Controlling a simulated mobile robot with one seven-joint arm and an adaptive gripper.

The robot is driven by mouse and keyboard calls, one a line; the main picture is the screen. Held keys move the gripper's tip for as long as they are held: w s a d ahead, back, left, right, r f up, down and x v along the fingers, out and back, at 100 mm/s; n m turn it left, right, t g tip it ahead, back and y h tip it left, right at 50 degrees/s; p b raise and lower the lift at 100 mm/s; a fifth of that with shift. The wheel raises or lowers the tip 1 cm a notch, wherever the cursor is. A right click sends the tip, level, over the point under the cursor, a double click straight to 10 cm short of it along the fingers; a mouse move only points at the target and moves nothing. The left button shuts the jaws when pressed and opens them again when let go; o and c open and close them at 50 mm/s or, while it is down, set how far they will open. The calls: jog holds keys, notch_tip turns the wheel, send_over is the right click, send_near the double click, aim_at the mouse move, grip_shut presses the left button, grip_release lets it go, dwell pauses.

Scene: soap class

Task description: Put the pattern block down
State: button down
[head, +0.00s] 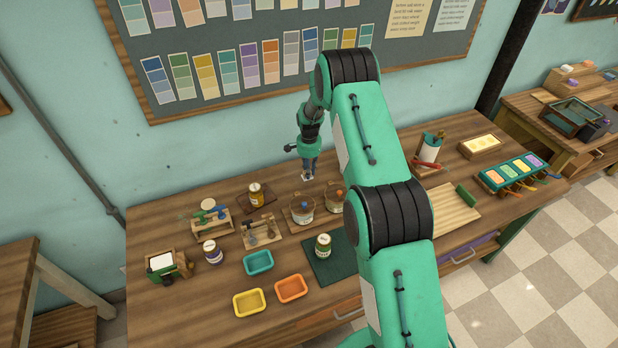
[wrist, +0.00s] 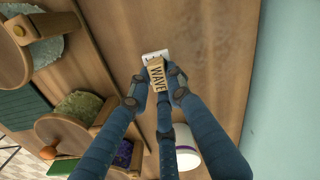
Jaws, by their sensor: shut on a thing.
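The pattern block (wrist: 158,75) is a small tan block marked "WAVE" with a white end, seen between my fingers in the wrist view. My gripper (wrist: 160,90) is shut on it. In the head view my gripper (head: 308,168) points down over the back part of the wooden table (head: 150,222), near the wall. The block (head: 307,178) shows there only as a small pale bit at the fingertips. I cannot tell whether it touches the tabletop.
Two handled pots (head: 302,214) stand just in front of my gripper. An amber jar (head: 256,196) is to its left. A green-labelled jar (head: 323,246) stands on a dark mat.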

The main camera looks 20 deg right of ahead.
jog(key=shift+f, duration=0.1)
jog(key=shift+f, duration=1.75)
jog(key=shift+f, duration=0.15)
jog(key=c, duration=1.6)
grip_release()
notch_tip(320, 180, up, 12)
jog(key=shift+r, duration=0.15)
jog(key=shift+r, duration=0.1)
